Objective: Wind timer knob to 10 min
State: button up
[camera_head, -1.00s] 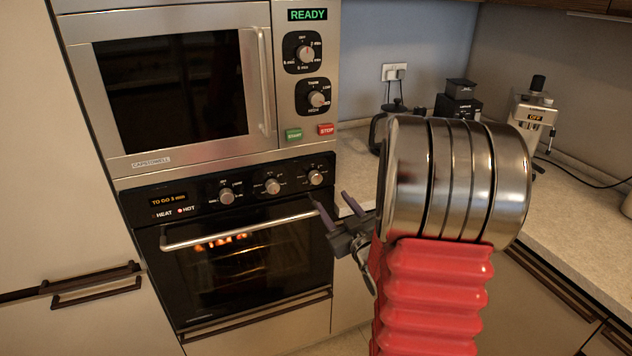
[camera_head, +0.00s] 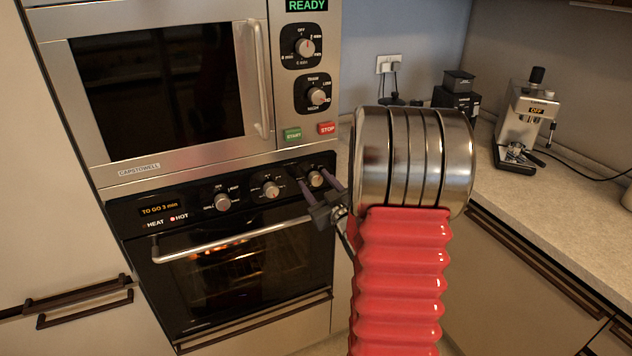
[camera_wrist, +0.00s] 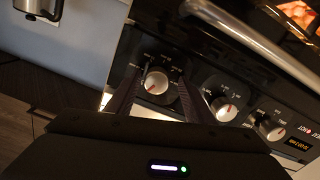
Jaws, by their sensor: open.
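The oven control panel carries three round silver knobs in a row: left (camera_head: 222,202), middle (camera_head: 270,188) and right (camera_head: 316,178). My open gripper (camera_head: 306,183) is at the right knob, beside the panel's right end. In the wrist view this knob (camera_wrist: 157,82) appears between the two dark fingers of my gripper (camera_wrist: 160,76), with a red pointer mark on its face. I cannot tell whether the fingers touch it. The small lettering around it is not readable. The oven display (camera_head: 160,209) reads "TO GO 3 min", above HEAT and HOT marks.
The oven door handle (camera_head: 235,239) juts out just below the knobs. The microwave (camera_head: 155,90) above reads READY and has two dials (camera_head: 305,48) and START and STOP buttons. A coffee machine (camera_head: 525,120) stands on the right counter (camera_head: 560,200).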

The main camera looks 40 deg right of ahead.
jog(key=shift+s+d, duration=0.1)
jog(key=shift+d, duration=0.05)
jog(key=shift+c, duration=0.7)
jog(key=c, duration=0.9)
jog(key=shift+s, duration=0.1)
dwell(0.3)
jog(key=o, duration=1)
jog(key=shift+o, duration=0.2)
